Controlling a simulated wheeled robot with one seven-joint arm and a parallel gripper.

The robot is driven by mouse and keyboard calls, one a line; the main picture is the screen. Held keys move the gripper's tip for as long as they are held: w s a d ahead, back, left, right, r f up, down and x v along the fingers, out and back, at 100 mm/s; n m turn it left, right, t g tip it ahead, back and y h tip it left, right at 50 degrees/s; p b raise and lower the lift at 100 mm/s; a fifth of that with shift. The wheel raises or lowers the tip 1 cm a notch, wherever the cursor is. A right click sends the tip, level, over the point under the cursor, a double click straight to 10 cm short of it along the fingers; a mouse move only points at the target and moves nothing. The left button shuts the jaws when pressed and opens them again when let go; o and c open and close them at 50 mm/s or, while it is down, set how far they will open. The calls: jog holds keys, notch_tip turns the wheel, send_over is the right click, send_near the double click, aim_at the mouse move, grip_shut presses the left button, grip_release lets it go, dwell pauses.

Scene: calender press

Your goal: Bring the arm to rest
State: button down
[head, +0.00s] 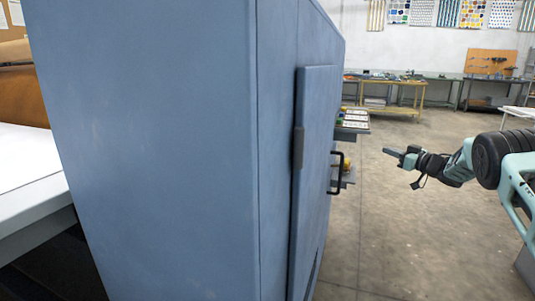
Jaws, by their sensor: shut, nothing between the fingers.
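My arm (458,165) reaches in from the right edge, bent and roughly level, over the open floor. My gripper (391,152) is at its left end, pointing left with the fingers together and nothing in them. It is apart from the blue cabinet (160,150), to the right of the cabinet's black door handle (337,172) in the picture. Nothing touches the gripper.
The tall blue cabinet fills the left and middle, with a door panel (312,170) on its right side. A white table (30,190) is at far left. Workbenches (400,83) stand along the back wall. The concrete floor (400,240) around the arm is clear.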

jog(key=s+r+m+h, duration=0.5)
jog(key=s+m+h, duration=0.15)
jog(key=h, duration=0.25)
jog(key=s+a+f+g, duration=0.3)
jog(key=s+a+g, duration=0.15)
jog(key=s, duration=0.95)
jog(key=s+a+f+g+h, duration=0.1)
jog(key=s+a+f+g, duration=0.35)
jog(key=s, duration=1.05)
jog(key=s+a+f+g, duration=0.2)
jog(key=s+a+g, duration=0.3)
jog(key=s, duration=0.9)
jog(key=s+a+r+n+g, duration=0.1)
jog(key=s+a+n, duration=0.4)
jog(key=a, duration=0.4)
jog(key=s+a+r+n, duration=0.1)
jog(key=s+a+n, duration=0.1)
jog(key=s+a, duration=0.55)
notch_tip(320, 180, up, 18)
jog(key=a+p, duration=0.2)
jog(key=p, duration=1.6)
jog(key=shift+a+r+y+p, duration=0.15)
jog(key=shift+y+p, duration=0.15)
jog(key=shift+w, duration=0.1)
